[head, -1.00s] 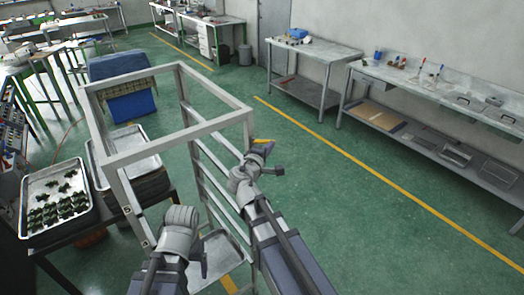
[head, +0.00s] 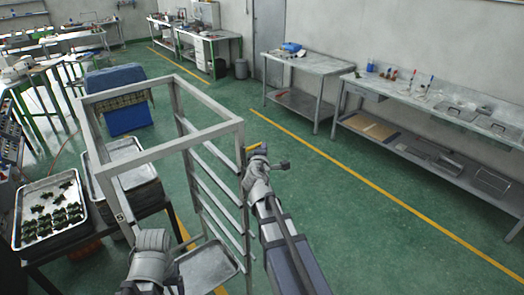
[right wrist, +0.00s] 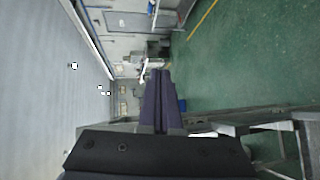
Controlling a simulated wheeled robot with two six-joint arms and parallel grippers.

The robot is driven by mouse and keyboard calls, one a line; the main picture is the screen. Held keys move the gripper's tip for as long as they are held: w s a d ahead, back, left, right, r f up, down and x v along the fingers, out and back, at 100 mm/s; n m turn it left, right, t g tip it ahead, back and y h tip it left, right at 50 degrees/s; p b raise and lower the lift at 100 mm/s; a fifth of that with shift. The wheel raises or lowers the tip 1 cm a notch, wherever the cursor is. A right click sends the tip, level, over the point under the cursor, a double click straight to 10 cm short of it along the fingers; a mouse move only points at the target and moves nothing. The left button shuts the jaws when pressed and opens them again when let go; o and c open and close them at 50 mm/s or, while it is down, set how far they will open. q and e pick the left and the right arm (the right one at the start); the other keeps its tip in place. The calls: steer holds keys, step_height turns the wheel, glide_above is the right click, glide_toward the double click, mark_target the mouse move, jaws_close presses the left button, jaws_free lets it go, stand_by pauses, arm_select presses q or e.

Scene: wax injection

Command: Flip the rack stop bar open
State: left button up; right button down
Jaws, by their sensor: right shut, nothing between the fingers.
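The rack (head: 190,135) is an open grey metal frame with several side rails, standing upright in front of me in the head view. I cannot make out a separate stop bar on it.
A tray of dark green pieces (head: 50,212) and more trays (head: 130,165) lie on a stand left of the rack. A metal tray (head: 210,268) sits low in the rack. Workbenches (head: 305,65) line the back wall. Green floor is clear to the right.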

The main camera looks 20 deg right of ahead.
steer(key=shift+w+d, duration=0.1)
steer(key=shift+w, duration=0.05)
stand_by(0.6)
steer(key=p+v, duration=0.1)
steer(key=v, duration=0.7)
steer(key=shift+w, duration=0.1)
